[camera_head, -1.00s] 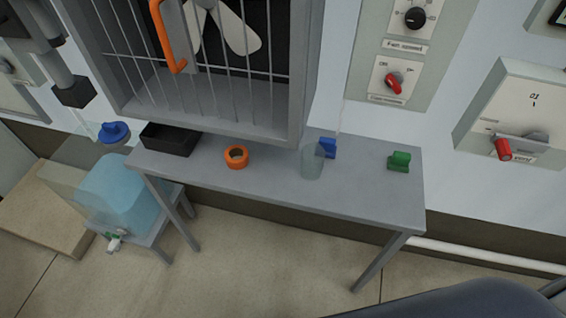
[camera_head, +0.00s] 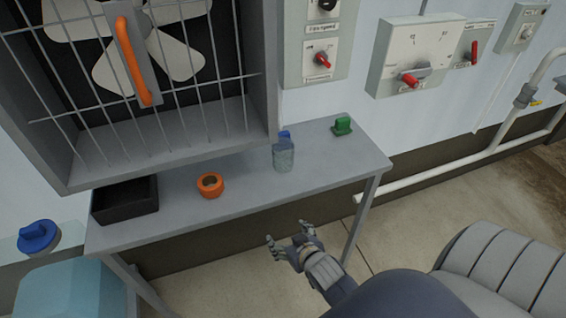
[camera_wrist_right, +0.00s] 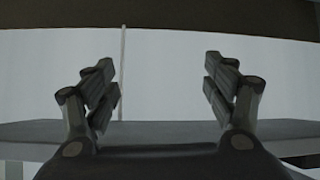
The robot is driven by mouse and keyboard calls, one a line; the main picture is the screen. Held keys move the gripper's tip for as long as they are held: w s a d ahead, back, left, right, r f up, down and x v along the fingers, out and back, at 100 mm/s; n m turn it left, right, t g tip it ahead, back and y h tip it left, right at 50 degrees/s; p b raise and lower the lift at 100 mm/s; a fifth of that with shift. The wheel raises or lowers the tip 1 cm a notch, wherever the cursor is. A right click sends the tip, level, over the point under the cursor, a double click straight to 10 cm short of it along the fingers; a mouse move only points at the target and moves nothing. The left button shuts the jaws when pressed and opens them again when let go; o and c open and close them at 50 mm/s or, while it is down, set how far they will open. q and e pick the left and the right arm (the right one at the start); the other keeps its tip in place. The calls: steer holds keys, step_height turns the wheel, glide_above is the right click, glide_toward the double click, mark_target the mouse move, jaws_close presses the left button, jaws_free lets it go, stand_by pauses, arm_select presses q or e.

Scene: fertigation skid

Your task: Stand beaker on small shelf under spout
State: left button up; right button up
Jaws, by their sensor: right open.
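The clear beaker (camera_head: 284,156) stands upright on the grey table (camera_head: 240,181), towards its right half. A blue object (camera_head: 285,135) shows just behind its rim. My right gripper (camera_head: 287,241) is open and empty in front of the table's front edge, below and apart from the beaker. In the right wrist view the two fingers (camera_wrist_right: 160,80) are spread wide with nothing between them. The small shelf and the spout cannot be made out for certain. My left gripper is out of view.
On the table are an orange ring (camera_head: 210,185), a black tray (camera_head: 125,200) and a green object (camera_head: 342,126). A caged fan box (camera_head: 262,60) overhangs the table's left and back. A blue tank (camera_head: 65,290) stands at lower left. A white pipe (camera_head: 430,178) runs along the wall at right.

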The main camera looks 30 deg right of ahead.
steer(key=w+d+r+t, duration=0.1)
steer(key=r, duration=0.3)
steer(key=d+r+t+h, duration=0.1)
steer(key=r, duration=0.3)
steer(key=w+d+r+m+t+b, duration=0.1)
steer(key=r, duration=0.4)
steer(key=shift+w+d+r+h, duration=0.1)
steer(key=shift+w+d+h, duration=0.2)
steer(key=shift+w+d, duration=0.1)
steer(key=w+d+r+t, duration=0.1)
steer(key=r, duration=0.1)
steer(key=r+t, duration=0.1)
steer(key=w+d+r+t+h, duration=0.1)
steer(key=r, duration=0.1)
steer(key=shift+w+d+r+m+t, duration=0.3)
steer(key=shift+d+r+m+t, duration=0.05)
steer(key=shift+m+t, duration=0.05)
steer(key=shift+w+r, duration=0.2)
steer(key=shift+w, duration=0.05)
glide_toward(280, 139)
steer(key=shift+w+d+p, duration=0.35)
steer(key=shift+w, duration=0.3)
steer(key=shift+w+d, duration=0.1)
steer(key=shift+w, duration=0.7)
steer(key=p+x, duration=0.1)
steer(key=x, duration=0.3)
steer(key=shift+w+f, duration=0.1)
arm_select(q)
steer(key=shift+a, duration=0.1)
